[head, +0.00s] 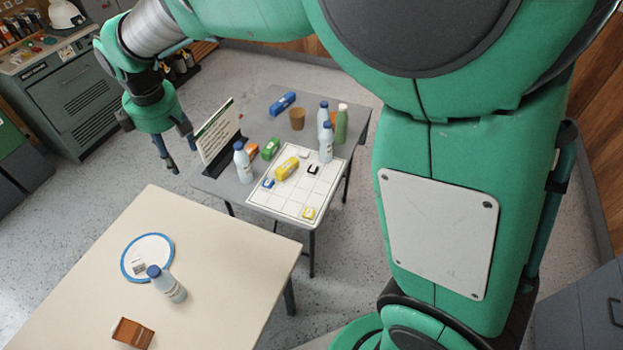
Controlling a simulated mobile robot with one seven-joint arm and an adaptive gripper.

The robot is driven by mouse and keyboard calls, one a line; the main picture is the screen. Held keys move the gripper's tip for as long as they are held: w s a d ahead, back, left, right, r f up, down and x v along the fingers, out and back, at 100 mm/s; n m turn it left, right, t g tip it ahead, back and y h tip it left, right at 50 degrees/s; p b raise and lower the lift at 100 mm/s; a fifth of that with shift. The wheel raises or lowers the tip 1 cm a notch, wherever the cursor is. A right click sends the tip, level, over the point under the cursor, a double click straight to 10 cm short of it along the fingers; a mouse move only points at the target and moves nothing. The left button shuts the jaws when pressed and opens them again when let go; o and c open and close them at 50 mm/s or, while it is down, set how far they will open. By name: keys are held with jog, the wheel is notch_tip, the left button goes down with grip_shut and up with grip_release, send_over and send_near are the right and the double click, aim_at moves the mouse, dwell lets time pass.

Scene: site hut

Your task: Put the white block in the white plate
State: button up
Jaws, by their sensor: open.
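A white plate (157,249) with a blue rim lies on the cream table at the lower left. A small whitish item with dark markings (138,265) shows inside its rim; I cannot tell whether it is the white block or a print. No plain white block is clearly seen elsewhere. My gripper (182,159) is open and empty, pointing down between the cream table and the grey table, left of the standing sign. It is well apart from the plate.
A blue-capped bottle (169,284) stands by the plate's right edge; a brown box (132,333) lies in front. The grey table (258,126) holds a sign (216,131), bottles, a brown cup (297,118) and a white gridded board (281,205) with small coloured items. The cream table's right side is clear.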

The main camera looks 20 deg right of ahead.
jog(key=s+d+r+m+t, duration=0.1)
jog(key=s+d+r+m, duration=0.35)
jog(key=s+d, duration=0.4)
jog(key=s+d+r+m+t, duration=0.1)
jog(key=s+d+r+m, duration=0.35)
jog(key=d, duration=0.65)
jog(key=s+d+f+m, duration=0.1)
jog(key=s+d+m, duration=0.2)
jog(key=s+d, duration=0.2)
jog(key=s+d+m+t, duration=0.1)
jog(key=s+d+m, duration=0.2)
jog(key=s, duration=0.8)
jog(key=shift+d+f+t, duration=0.3)
jog(key=shift+d+f, duration=0.1)
jog(key=shift+d, duration=0.75)
jog(key=shift+c, duration=0.2)
